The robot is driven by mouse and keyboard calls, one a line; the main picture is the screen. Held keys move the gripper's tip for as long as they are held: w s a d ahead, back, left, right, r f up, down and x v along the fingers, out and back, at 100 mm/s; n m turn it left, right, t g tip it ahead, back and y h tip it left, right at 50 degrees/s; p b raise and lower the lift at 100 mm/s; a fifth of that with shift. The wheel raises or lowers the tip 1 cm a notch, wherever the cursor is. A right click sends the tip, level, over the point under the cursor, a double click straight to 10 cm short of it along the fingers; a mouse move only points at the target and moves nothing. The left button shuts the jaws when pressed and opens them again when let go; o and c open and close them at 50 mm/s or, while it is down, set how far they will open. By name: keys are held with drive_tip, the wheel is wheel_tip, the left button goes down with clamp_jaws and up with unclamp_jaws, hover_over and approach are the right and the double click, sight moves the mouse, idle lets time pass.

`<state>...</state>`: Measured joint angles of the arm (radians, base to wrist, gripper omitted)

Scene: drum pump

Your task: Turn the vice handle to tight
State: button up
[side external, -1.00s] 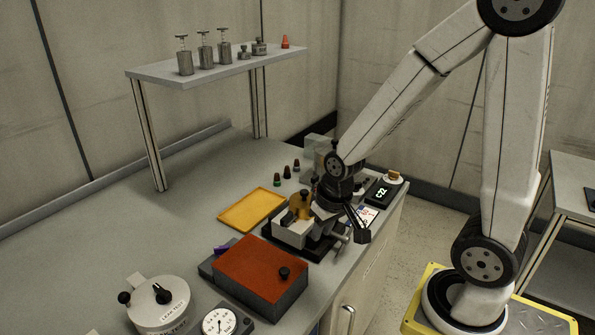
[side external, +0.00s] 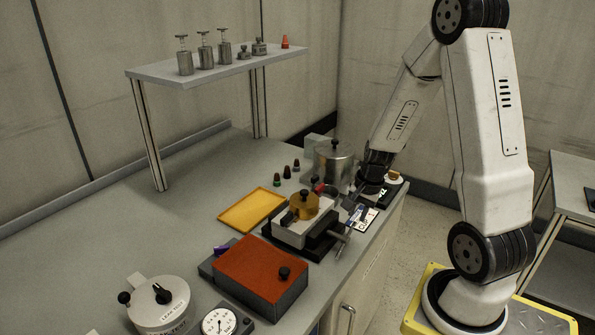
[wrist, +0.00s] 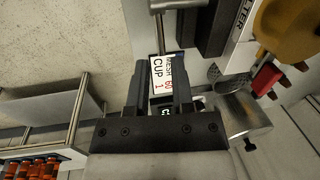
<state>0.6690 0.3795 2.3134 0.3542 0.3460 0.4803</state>
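The vice (side external: 290,234) stands near the bench's front edge, with a brass-coloured round part (side external: 304,206) in its jaws. Its handle (side external: 342,241) is a steel bar on a screw at the near right end. In the wrist view the handle (wrist: 180,4) shows at the top edge, with its rod pointing down towards my gripper. My gripper (side external: 358,194) is behind and right of the vice, apart from the handle. In the wrist view my gripper (wrist: 159,78) has its fingers spread, with nothing clamped. A printed card (wrist: 167,75) reading "MESH 60 CUP 1" shows beyond the gap.
A steel pot (side external: 333,166) stands just left of my gripper. A small display unit (side external: 378,193) lies beneath it. A yellow tray (side external: 252,210) and a red-topped box (side external: 262,268) are left of the vice. Open floor is right of the bench.

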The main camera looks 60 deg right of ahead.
sight(353, 226)
drive_tip(key=shift+f, duration=0.15)
drive_tip(key=shift+w+a+f, duration=0.1)
drive_tip(key=shift+w+f, duration=0.1)
drive_tip(key=shift+f, duration=1)
drive_tip(key=shift+w+d+f, duration=0.1)
drive_tip(key=shift+w+f, duration=0.15)
drive_tip(key=shift+f, duration=1)
drive_tip(key=shift+w+a+f, duration=0.1)
drive_tip(key=shift+w+f, duration=0.1)
drive_tip(key=shift+f, duration=1)
clamp_jaws()
